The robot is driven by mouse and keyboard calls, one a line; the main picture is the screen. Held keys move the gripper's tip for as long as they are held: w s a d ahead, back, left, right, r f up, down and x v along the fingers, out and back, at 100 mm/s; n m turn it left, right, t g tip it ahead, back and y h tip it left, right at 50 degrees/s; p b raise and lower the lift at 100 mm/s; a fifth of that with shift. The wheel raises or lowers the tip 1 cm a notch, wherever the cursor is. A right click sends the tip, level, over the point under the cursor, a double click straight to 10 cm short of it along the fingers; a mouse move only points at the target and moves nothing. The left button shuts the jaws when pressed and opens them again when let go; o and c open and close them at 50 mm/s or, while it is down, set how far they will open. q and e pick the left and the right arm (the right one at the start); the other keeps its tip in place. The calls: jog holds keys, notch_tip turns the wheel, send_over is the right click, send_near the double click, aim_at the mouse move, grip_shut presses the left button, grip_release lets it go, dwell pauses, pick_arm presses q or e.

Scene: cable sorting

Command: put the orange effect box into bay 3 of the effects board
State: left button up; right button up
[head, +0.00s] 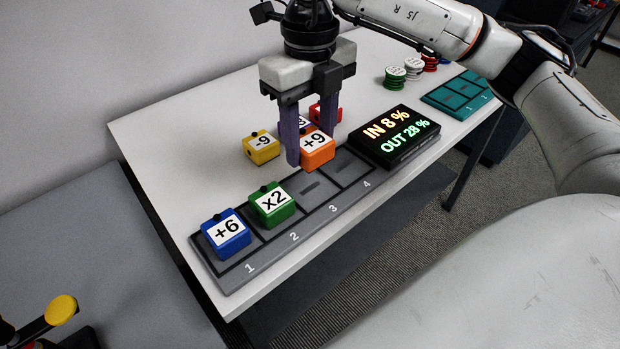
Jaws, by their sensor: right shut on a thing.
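The orange effect box (318,157), labelled +9, is between the purple-grey fingers of my right gripper (309,150). The gripper is shut on it and holds it just behind the board, near bays 3 and 4. I cannot tell whether it is clear of the table. The effects board (226,281) is dark grey with bays numbered 1 to 4. Bay 1 holds a blue box (226,235) labelled +6 and bay 2 a green box (272,205) labelled x2. Bay 3 (312,188) and bay 4 are empty. My left gripper is not in view.
A yellow box (261,148) labelled -9 and a red box (322,112) stand behind the board, with another box partly hidden by the gripper. A display (394,136) reads IN 8 % OUT 28 %. A teal tray (456,95) and stacked chips (396,78) are farther right.

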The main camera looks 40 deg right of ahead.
aim_at(310, 138)
notch_tip(310, 138, down, 8)
jog(key=shift+r, duration=0.2)
jog(key=shift+f, duration=0.15)
jog(key=o, duration=1.3)
jog(key=shift+c, duration=0.2)
notch_tip(310, 138, up, 12)
jog(key=shift+r, duration=0.2)
